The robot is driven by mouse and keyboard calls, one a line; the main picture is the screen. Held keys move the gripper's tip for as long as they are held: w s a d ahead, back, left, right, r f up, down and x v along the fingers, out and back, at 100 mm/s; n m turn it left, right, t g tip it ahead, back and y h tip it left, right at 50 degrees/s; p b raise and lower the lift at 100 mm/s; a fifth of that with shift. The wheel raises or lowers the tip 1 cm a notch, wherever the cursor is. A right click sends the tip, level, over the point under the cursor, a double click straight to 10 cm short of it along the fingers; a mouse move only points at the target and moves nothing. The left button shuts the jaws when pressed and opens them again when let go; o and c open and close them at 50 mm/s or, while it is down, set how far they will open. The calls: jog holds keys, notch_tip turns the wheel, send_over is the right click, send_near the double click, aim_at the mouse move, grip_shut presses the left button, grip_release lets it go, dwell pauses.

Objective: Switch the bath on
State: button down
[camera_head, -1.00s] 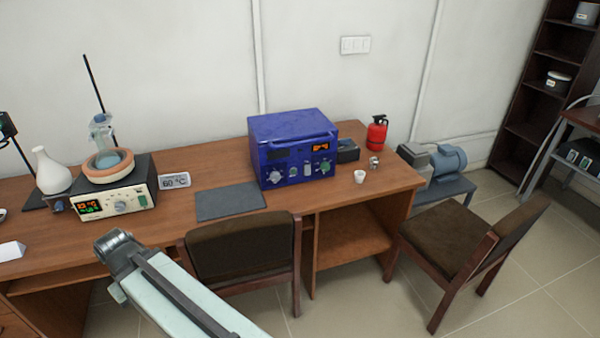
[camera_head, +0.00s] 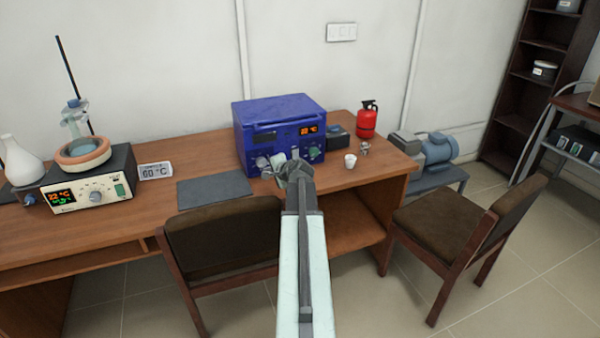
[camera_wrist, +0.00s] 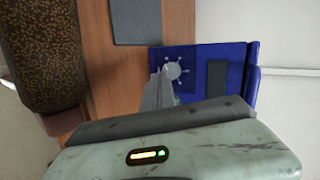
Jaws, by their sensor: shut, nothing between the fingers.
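The heating bath (camera_head: 95,182) stands at the left of the desk, with a terracotta bowl (camera_head: 83,153) on top. Its cream front has a lit display (camera_head: 61,197) with orange and green digits, a knob (camera_head: 96,197) and a green switch (camera_head: 119,190). My gripper (camera_head: 292,164) is well to the right of the bath, in front of the blue furnace's panel, and is shut and empty. In the wrist view my gripper fingers (camera_wrist: 159,90) lie beside a round dial (camera_wrist: 172,71) on the blue front; I cannot tell whether they touch. The bath is outside the wrist view.
The blue furnace (camera_head: 280,112) has a lit orange display. A 60 °C sign (camera_head: 155,171) and a dark mat (camera_head: 215,190) lie between bath and furnace. A white cup (camera_head: 350,161) and red extinguisher (camera_head: 367,120) stand right. Two chairs, one here (camera_head: 222,243), stand before the desk.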

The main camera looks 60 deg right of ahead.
jog(key=s+d+m+h+b, duration=0.1)
jog(key=s+d+m+h, duration=0.1)
jog(key=s+d, duration=0.8)
jog(key=shift+s+d+f+m+g+h, duration=0.3)
jog(key=shift+s+d+m, duration=0.1)
jog(key=shift+s+m, duration=0.4)
jog(key=b, duration=0.5)
send_near(295, 155)
jog(key=w+d+f, duration=0.2)
jog(key=f, duration=0.1)
jog(key=w+d+f, duration=0.1)
jog(key=f, duration=0.1)
jog(key=shift+w+f, duration=0.1)
jog(key=shift+w, duration=0.05)
jog(key=shift+w+d, duration=0.25)
jog(key=shift+w, duration=0.25)
jog(key=shift+w+d+f, duration=0.15)
jog(key=shift+w+f, duration=0.05)
jog(key=shift+r, duration=0.1)
